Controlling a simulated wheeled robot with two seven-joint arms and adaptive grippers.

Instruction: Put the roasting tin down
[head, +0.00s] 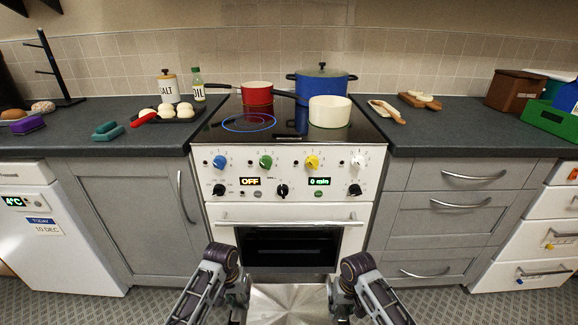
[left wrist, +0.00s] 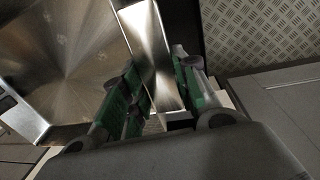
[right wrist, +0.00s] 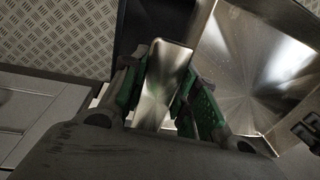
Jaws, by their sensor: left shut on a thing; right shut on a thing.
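The roasting tin (head: 287,303) is a shiny bare metal pan at the bottom of the head view, low in front of the oven. Its near part is cut off by the frame; the part of the inside that shows looks empty. My left gripper (head: 240,292) is shut on its left end; in the left wrist view the fingers (left wrist: 155,88) close on a metal strip of the tin (left wrist: 70,60). My right gripper (head: 338,294) is shut on its right end, and the right wrist view shows its fingers (right wrist: 166,82) closed on the metal in the same way.
The cooker's hob carries a red pan (head: 257,93), a blue pot (head: 322,85) and a cream pot (head: 329,112). A blue ring (head: 249,122) marks a bare patch at the hob's front left.

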